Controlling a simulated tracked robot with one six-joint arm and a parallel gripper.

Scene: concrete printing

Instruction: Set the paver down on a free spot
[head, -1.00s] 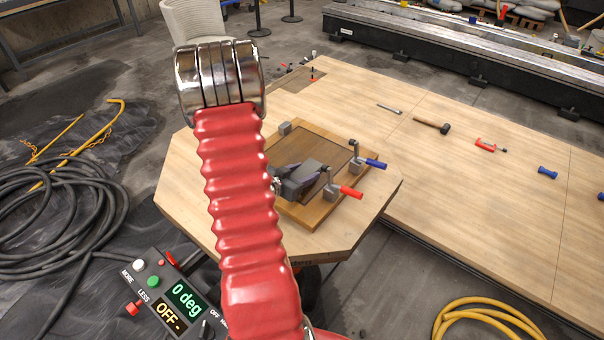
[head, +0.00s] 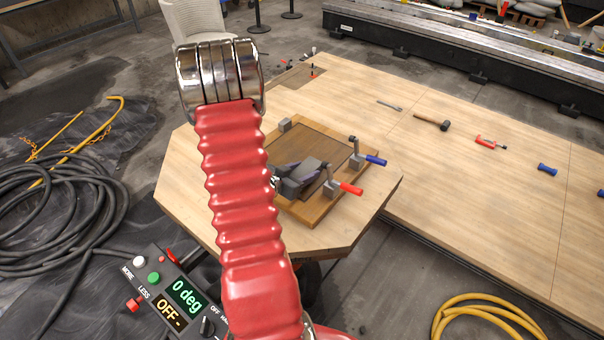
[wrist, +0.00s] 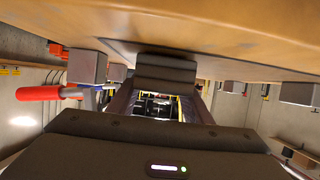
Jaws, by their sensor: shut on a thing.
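The board has a dark brown rectangular area (head: 325,148), clear behind the gripper.
A red-handled clamp (head: 348,188) and a blue-handled clamp (head: 373,159) stand on the board's right side. A grey block (head: 284,125) sits at its back. The long table (head: 460,190) carries a mallet (head: 431,122) and other tools, with broad bare areas.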

